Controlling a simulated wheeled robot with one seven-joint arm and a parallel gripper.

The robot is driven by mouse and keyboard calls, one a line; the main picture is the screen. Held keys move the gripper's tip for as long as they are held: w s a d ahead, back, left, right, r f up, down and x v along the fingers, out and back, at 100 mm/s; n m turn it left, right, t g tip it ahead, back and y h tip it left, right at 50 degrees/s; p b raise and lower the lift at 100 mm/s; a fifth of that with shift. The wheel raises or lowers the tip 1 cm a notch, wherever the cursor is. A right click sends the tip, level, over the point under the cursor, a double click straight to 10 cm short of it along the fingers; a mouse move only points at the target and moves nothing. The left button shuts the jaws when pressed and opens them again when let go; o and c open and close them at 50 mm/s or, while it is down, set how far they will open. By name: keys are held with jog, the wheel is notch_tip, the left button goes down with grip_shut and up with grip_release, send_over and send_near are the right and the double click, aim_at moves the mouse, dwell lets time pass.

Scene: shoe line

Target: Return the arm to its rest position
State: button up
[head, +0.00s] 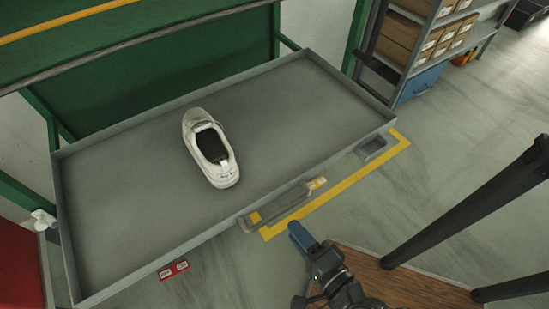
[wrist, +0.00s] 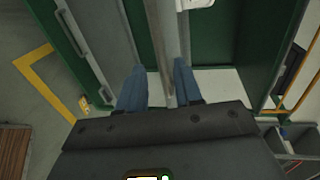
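My gripper (head: 302,238) is at the lower middle of the head view, outside the front edge of the grey tray table (head: 110,235). In the wrist view its two blue fingers (wrist: 158,86) stand apart, and I see nothing held between them. A grey bar or edge shows beyond the gap; it looks farther off. A white shoe (head: 190,127) with a dark inside lies on the tray table, well away from my gripper.
A handle (head: 275,207) juts from the table's front side. A yellow floor line (head: 355,190) runs beside it. A shelf with brown boxes (head: 400,38) and a blue bin (head: 419,84) stands at the back right. A brown wooden surface (head: 415,288) lies at the lower right.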

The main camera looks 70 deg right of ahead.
jog(key=s+a+r+n+t+y, duration=0.1)
jog(key=r+n+y, duration=0.3)
jog(key=r+n, duration=0.6)
jog(key=s+a+r+n+y, duration=0.2)
jog(key=s+r+n+y, duration=0.1)
jog(key=r+n, duration=0.8)
jog(key=n+y, duration=0.1)
jog(key=n, duration=0.3)
jog(key=shift+s+t+y, duration=0.15)
jog(key=shift+t+y, duration=0.25)
